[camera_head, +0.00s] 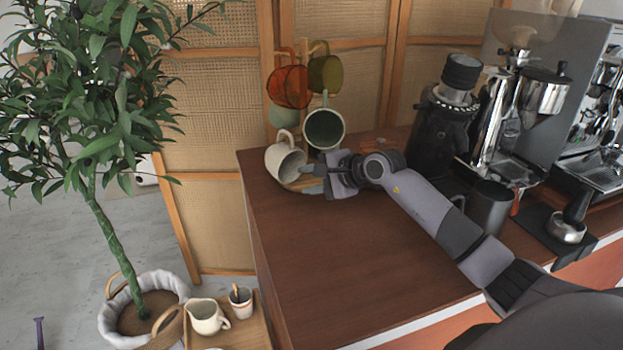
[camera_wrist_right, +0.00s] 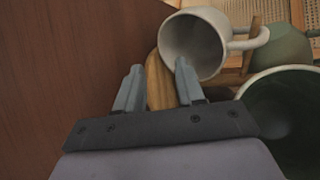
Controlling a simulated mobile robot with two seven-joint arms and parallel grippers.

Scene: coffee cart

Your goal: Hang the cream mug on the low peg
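The cream mug (camera_head: 284,162) is at the low left of the wooden mug tree, tilted, with its mouth towards my right gripper and its handle at the top. In the right wrist view the cream mug (camera_wrist_right: 192,48) has its handle beside the wooden post (camera_wrist_right: 254,38); the low peg is hidden, so I cannot tell whether the handle is around it. My right gripper (camera_head: 308,180) is at the mug's lower right. My left gripper is not in view.
An orange mug (camera_head: 288,87), an olive mug (camera_head: 327,74) and a green-lined mug (camera_head: 325,129) hang on the tree. A coffee grinder (camera_head: 440,125) and espresso machine stand to the right. The front of the wooden counter (camera_head: 320,255) is clear. A plant (camera_head: 110,220) stands left.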

